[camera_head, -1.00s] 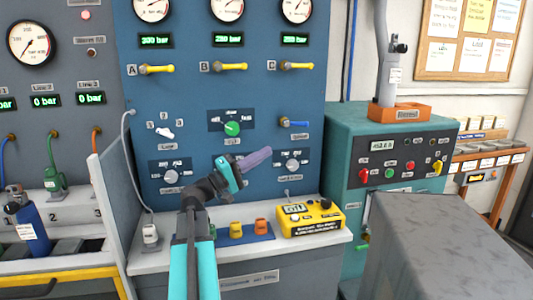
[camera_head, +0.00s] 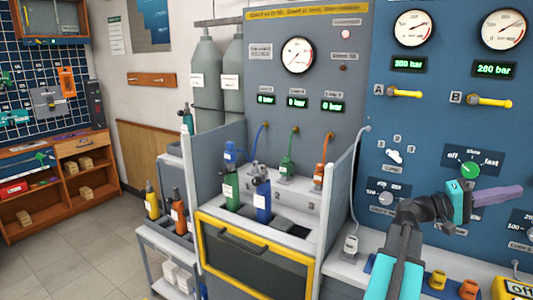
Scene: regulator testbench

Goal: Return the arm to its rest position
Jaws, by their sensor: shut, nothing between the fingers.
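My gripper (camera_head: 505,194) is at the right of the head view, at the end of my dark and turquoise arm. Its fingers are shut with nothing between them, and they point right. It stands in front of the blue test panel (camera_head: 382,135), just below the green off/slow/fast knob (camera_head: 470,170). The arm is raised and bent above the bench shelf. I cannot tell the exact gap between the gripper and the panel.
The filling station with a yellow-framed front (camera_head: 258,262) holds a green bottle (camera_head: 231,190) and a blue bottle (camera_head: 264,199). A cart (camera_head: 172,248) with bottles stands to its left. Orange-brown shelves (camera_head: 60,180) are far left. The tiled floor (camera_head: 85,255) at the left is clear.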

